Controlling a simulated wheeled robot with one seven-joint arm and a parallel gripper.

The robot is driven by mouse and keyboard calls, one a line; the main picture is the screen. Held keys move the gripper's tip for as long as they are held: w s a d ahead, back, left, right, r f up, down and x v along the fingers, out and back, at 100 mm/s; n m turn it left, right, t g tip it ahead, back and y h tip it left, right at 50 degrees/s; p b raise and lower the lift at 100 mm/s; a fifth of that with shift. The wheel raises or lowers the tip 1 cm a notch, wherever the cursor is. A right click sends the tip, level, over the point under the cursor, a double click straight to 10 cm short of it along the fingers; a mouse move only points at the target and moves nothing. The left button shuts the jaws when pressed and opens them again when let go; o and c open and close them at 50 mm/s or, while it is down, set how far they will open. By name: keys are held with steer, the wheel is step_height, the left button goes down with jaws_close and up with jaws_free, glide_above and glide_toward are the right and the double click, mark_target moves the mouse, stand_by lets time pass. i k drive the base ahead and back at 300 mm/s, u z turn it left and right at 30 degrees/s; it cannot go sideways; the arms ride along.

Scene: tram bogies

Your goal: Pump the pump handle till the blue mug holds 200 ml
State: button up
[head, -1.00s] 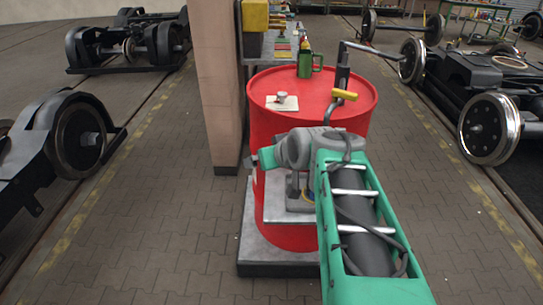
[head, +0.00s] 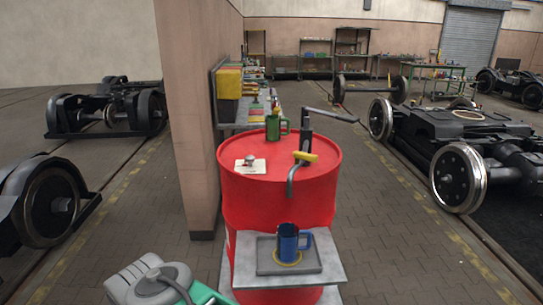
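The red drum (head: 285,205) stands upright in the middle of the head view. A yellow piece (head: 305,157) sits at the base of the bent grey spout (head: 290,182), which hangs over the drum's front. The blue mug (head: 288,242) stands upright on a grey tray (head: 312,264) below the spout, its handle to the right. Its liquid level cannot be seen. Part of my arm shows at the bottom left; my gripper is out of view.
A pillar (head: 190,140) stands close left of the drum. Wheelsets flank the aisle, whose paving (head: 390,240) is clear at right.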

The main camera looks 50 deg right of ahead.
mark_target(345, 118)
steer(key=u, duration=2)
steer(key=k, duration=1.9)
steer(key=z, duration=0.8)
